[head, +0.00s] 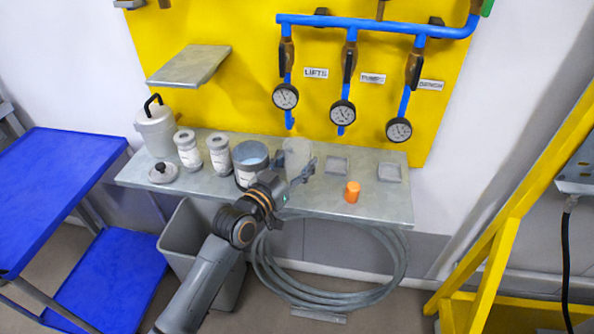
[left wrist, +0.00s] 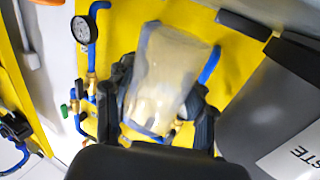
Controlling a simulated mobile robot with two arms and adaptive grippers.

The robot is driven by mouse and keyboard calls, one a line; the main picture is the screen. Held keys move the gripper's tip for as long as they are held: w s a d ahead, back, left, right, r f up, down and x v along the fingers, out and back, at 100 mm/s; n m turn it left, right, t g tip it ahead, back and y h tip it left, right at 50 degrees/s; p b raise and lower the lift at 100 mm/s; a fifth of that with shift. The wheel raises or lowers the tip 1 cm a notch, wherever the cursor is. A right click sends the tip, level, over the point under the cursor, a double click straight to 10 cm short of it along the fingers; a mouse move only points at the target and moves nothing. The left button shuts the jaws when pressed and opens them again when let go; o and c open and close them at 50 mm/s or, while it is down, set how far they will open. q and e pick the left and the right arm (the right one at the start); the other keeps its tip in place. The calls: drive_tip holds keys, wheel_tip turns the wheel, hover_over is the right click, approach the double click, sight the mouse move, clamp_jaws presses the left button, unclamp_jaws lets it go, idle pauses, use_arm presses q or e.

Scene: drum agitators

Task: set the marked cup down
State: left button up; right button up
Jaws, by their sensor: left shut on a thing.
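A translucent, frosted cup (head: 297,154) is between the fingers of my left gripper (head: 290,178), above or at the middle of the grey bench (head: 240,197). The left wrist view shows the same cup (left wrist: 168,75) close up, with a dark finger on each side, so my left gripper (left wrist: 160,118) is shut on it. I cannot make out a mark on the cup. Whether its base touches the bench is hidden by the gripper. My right gripper is not in view.
Left of the cup stand a grey pot (head: 246,178), two lidded jars (head: 189,157) and a white canister (head: 157,133); a loose lid (head: 163,173) lies in front. Right are two square trays (head: 338,165) and an orange cap (head: 352,192). Gauges (head: 342,112) hang above the bench.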

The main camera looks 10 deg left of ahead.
sight(290, 179)
use_arm(q)
drive_tip(key=shift+f, duration=1.45)
drive_tip(key=o, duration=0.9)
drive_tip(key=shift+f, duration=0.1)
drive_tip(key=shift+o, duration=0.2)
drive_tip(key=v, duration=1.2)
drive_tip(key=shift+b, duration=0.45)
